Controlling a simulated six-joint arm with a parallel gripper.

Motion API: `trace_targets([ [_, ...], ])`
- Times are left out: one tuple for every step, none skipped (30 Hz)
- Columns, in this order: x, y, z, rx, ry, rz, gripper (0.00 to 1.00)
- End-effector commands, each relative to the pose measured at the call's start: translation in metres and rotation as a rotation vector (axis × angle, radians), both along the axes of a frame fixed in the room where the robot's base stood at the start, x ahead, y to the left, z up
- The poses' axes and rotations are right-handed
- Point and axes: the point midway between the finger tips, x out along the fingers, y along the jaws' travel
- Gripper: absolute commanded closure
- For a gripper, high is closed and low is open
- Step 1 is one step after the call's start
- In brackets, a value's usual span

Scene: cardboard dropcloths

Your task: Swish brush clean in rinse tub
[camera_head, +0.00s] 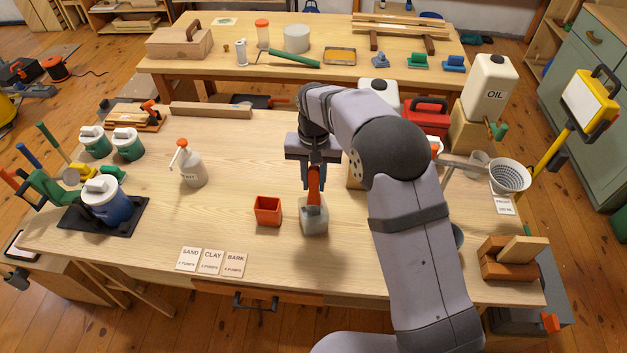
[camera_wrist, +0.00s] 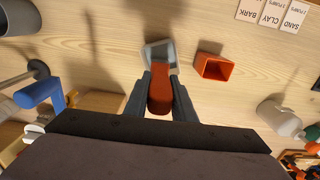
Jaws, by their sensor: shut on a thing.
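My gripper (camera_head: 314,186) is shut on the orange-red handle of the brush (camera_head: 313,197), which points down. The brush handle also shows between my two fingers in the wrist view (camera_wrist: 160,95). Directly below is a small grey square tub (camera_head: 314,221), which I take for the rinse tub; it also shows in the wrist view (camera_wrist: 153,51). The lower end of the brush is at or inside the tub's opening. Its bristles are hidden, and I cannot tell whether they touch the bottom.
A small empty orange square pot (camera_head: 268,212) stands just left of the tub. A spray bottle (camera_head: 190,166) stands farther left. Cards labelled SAND, CLAY and BARK (camera_head: 211,261) lie near the front edge. The bench between the bottle and the pot is clear.

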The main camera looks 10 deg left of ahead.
Motion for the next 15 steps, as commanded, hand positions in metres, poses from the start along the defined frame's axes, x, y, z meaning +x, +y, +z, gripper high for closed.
trace_targets([
  [-0.003, 0.0, 0.0, 0.0, 0.0, 0.001, 1.0],
  [-0.004, 0.001, 0.0, 0.001, -0.001, 0.001, 1.0],
  [-0.008, 0.001, 0.0, 0.001, -0.002, 0.001, 1.0],
  [-0.01, 0.001, 0.0, 0.001, -0.002, 0.002, 1.0],
  [-0.013, 0.0, -0.001, 0.0, -0.001, 0.001, 1.0],
  [-0.016, 0.0, 0.0, 0.001, -0.001, 0.001, 1.0],
  [-0.018, 0.0, 0.0, 0.0, -0.001, 0.001, 1.0],
  [-0.019, 0.0, 0.0, 0.0, -0.001, 0.001, 1.0],
  [-0.021, 0.0, 0.0, 0.001, -0.001, 0.0, 1.0],
  [-0.021, 0.0, 0.0, 0.001, -0.002, 0.0, 1.0],
  [-0.022, 0.0, 0.0, 0.001, -0.002, 0.0, 1.0],
  [-0.022, 0.0, 0.0, 0.001, -0.002, 0.0, 1.0],
  [-0.022, 0.0, 0.0, 0.001, -0.002, 0.0, 1.0],
  [-0.021, 0.0, 0.0, 0.001, -0.002, 0.0, 1.0],
  [-0.019, 0.0, 0.001, 0.001, -0.001, 0.0, 1.0],
])
